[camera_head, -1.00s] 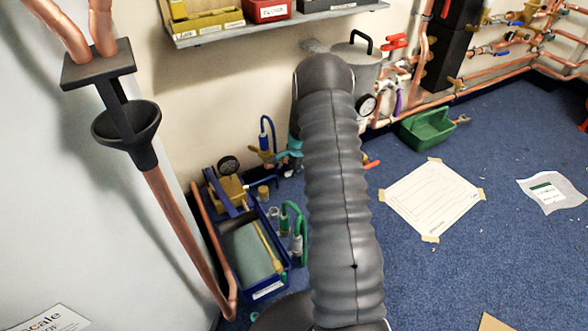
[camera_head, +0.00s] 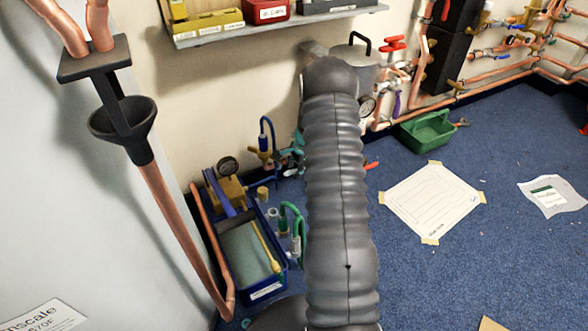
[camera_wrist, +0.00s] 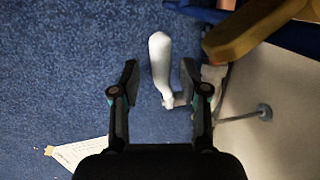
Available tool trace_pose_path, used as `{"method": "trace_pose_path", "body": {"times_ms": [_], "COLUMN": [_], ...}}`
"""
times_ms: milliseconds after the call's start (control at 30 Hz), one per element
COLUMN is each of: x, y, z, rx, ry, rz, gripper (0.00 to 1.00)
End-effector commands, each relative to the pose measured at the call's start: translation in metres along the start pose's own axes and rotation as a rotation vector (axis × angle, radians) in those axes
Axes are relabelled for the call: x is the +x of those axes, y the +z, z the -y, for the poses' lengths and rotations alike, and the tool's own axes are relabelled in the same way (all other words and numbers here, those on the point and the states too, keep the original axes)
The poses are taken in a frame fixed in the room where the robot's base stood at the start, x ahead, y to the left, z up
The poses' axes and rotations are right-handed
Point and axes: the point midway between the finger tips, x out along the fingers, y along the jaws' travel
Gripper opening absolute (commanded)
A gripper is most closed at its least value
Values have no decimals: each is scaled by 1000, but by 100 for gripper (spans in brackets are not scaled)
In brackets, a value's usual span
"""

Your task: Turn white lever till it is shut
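In the wrist view, the white lever (camera_wrist: 160,60) points up the picture, with its rounded end at the top. Its lower end meets a small grey fitting (camera_wrist: 178,101). My gripper (camera_wrist: 159,78) is open, with one finger to each side of the lever. Gaps show between the lever and both fingers, so neither seems to touch it. How deep the lever sits between the fingers is hard to tell. In the head view, my arm hides the lever, and I cannot make out my gripper there.
A brass-coloured part (camera_wrist: 255,30) lies close at the upper right of the wrist view. In the head view, a blue tray (camera_head: 266,290) stands left of my arm. A green bin (camera_head: 428,133) and taped paper (camera_head: 432,203) lie right on blue carpet (camera_head: 500,270), which is mostly clear.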

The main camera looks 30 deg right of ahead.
Motion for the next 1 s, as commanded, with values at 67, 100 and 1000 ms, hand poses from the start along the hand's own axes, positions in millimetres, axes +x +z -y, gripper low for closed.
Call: {"method": "trace_pose_path", "body": {"times_ms": [67, 100, 1000], "x": [0, 0, -115], "y": [0, 0, -1], "z": [0, 0, 0], "rx": [-1, -1, 1], "ry": [0, 0, -1], "rz": [0, 0, -1], "gripper": [44, 44, 44]}}
